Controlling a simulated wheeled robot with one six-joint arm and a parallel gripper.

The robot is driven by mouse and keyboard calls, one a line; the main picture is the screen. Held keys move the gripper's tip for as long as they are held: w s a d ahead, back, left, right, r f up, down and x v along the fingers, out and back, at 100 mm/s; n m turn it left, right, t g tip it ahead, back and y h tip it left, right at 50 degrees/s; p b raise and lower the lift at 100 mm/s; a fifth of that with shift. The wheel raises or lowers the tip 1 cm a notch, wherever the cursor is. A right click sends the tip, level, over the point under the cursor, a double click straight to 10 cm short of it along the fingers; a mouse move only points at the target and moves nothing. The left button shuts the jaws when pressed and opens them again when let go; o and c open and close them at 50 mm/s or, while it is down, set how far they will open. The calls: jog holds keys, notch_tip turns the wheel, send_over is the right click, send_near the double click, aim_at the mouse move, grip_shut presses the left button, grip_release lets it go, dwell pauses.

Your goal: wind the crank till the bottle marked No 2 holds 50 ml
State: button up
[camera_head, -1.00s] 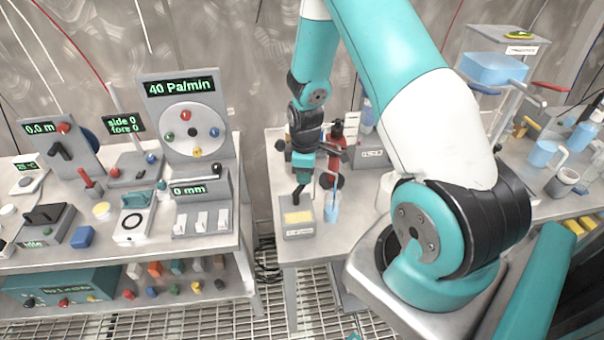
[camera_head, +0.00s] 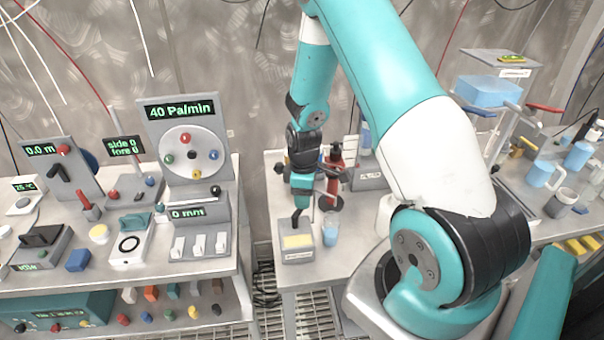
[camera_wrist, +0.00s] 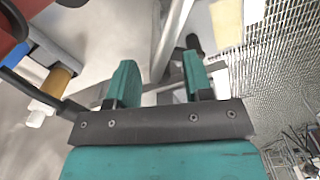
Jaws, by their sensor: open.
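My gripper (camera_head: 301,203) points down over the middle table. In the wrist view its teal fingers (camera_wrist: 160,64) are apart with nothing gripped between them. A black knob (camera_wrist: 193,43) shows just beyond the right fingertip, beside a grey bar (camera_wrist: 170,40); I cannot tell whether this is the crank. A small vessel with light blue liquid (camera_head: 330,234) stands on the table, right of and below my gripper. I cannot read a No 2 mark or a liquid level on any bottle.
A grey box with a yellow top (camera_head: 298,243) stands below my gripper. A red apparatus (camera_head: 335,165) is close behind it. Blue vessels (camera_head: 541,172) crowd the right bench.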

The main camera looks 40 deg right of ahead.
notch_tip(320, 180, up, 17)
jog(key=b, duration=0.2)
jog(key=shift+f, duration=0.1)
